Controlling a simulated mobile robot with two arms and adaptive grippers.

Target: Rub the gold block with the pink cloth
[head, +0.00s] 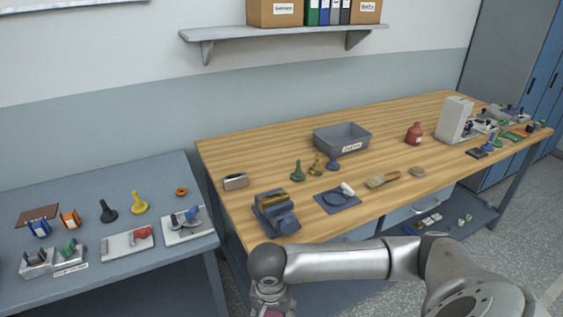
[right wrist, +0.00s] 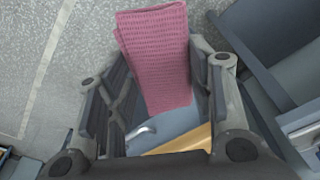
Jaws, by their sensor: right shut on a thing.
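The gold block (head: 270,202) sits on top of a dark blue-grey vise (head: 285,222) at the front left corner of the wooden table. My right gripper (right wrist: 160,88) is shut on the pink cloth (right wrist: 158,50), which stands out between its two fingers in the right wrist view. In the head view the right arm reaches left across the front, and its wrist is at the bottom edge, below and in front of the vise. The fingers are mostly cut off there. My left gripper is not in view.
A grey side table (head: 100,215) with parts stands at left.

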